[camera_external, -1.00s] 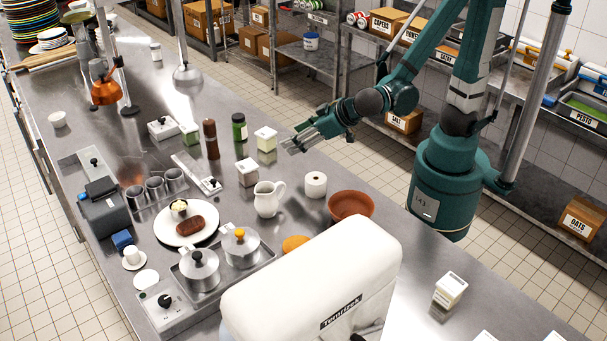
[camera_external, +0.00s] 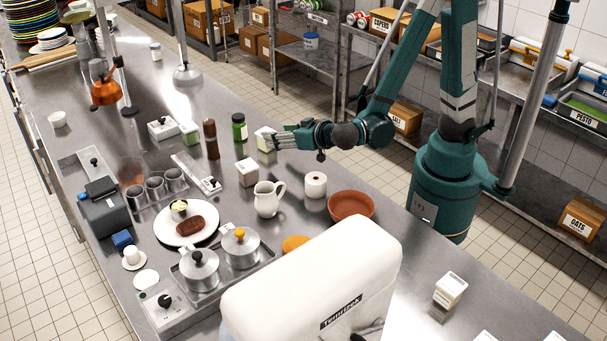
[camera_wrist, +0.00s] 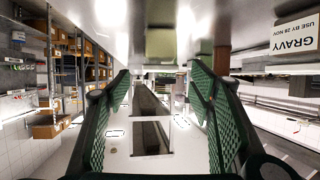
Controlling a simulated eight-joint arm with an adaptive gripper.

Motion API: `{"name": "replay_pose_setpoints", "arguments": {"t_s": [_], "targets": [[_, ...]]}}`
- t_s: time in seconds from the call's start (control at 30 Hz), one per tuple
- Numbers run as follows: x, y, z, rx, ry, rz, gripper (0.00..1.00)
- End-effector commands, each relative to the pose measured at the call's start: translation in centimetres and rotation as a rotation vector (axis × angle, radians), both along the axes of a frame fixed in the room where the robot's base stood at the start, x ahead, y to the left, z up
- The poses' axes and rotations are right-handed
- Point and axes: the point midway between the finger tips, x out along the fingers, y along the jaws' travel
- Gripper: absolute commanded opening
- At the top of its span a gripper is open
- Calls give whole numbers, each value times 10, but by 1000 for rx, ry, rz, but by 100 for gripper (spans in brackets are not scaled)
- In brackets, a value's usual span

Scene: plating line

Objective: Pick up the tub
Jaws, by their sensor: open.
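Several small square tubs stand on the steel counter, and which one is meant cannot be told. A pale tub (camera_external: 262,134) stands right at my gripper (camera_external: 276,142), partly hidden by its fingers. Contact cannot be made out. A white tub (camera_external: 247,172) stands nearer the camera and a green one (camera_external: 190,132) farther left. In the wrist view, which is upside down, my open gripper (camera_wrist: 160,80) has nothing between its fingers. A pale green tub (camera_wrist: 165,43) shows past the fingertips, and a tub labelled GRAVY (camera_wrist: 297,36) is at the right.
A brown mill (camera_external: 211,139) and a green bottle (camera_external: 239,127) stand left of my gripper. A white jug (camera_external: 268,199), a paper roll (camera_external: 315,184) and a terracotta bowl (camera_external: 351,205) stand nearer the camera. Another white tub (camera_external: 450,289) stands at lower right.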

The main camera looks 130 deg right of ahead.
Motion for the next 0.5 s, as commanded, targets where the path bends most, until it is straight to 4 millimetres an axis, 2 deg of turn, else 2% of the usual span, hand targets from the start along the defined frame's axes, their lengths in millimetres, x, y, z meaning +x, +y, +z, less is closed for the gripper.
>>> {"name": "replay_pose_setpoints", "arguments": {"t_s": [0.27, 0.5], "targets": [[0, -1, 0, 1, 1, 0, 54], [2, -13, -6, 1, 1, -1, 54]]}}
